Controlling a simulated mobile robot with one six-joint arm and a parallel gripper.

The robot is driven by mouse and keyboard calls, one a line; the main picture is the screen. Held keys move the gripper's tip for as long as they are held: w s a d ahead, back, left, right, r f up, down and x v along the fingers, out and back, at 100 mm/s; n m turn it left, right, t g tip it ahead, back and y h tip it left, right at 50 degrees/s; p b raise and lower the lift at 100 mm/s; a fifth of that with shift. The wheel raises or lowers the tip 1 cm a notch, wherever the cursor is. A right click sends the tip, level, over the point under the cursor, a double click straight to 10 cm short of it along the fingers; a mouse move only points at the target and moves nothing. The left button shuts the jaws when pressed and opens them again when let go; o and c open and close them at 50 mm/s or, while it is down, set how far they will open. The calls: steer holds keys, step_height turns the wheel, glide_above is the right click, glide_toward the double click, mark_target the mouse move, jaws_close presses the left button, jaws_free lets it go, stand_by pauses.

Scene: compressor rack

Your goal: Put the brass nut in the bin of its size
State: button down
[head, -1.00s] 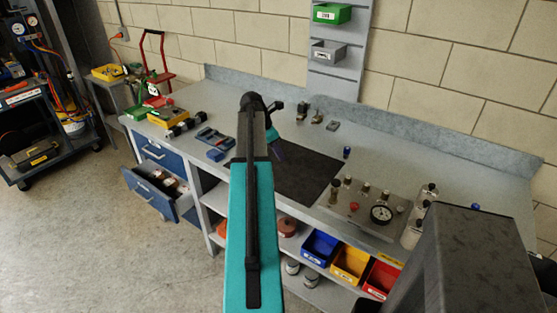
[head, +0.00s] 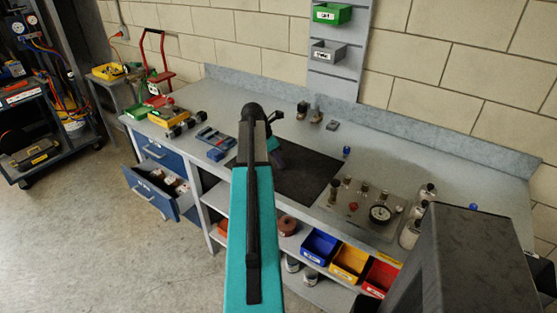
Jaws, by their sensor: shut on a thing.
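My gripper (head: 278,158) shows only in part beyond my teal arm, above the black mat (head: 305,178) on the bench. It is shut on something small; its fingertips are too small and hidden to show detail. I cannot make out the brass nut itself. A green bin (head: 327,14) and a grey bin (head: 325,56) with white labels hang on the wall panel. Blue (head: 319,248), yellow (head: 349,263) and red (head: 380,278) bins stand on the shelf under the bench. Their labels are too small to read.
A gauge panel (head: 362,205) with fittings and bottles stands right of the mat. Several small fittings (head: 316,114) stand behind it. A drawer (head: 160,188) hangs open at left, holding parts. The bench's back right is mostly clear. A cart (head: 38,130) stands far left.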

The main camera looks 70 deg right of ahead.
steer(key=shift+f, duration=0.1)
steer(key=c, duration=1.7)
jaws_free()
steer(key=shift+b+v, duration=1)
steer(key=shift+v, duration=5.15)
steer(key=shift+o, duration=0.4)
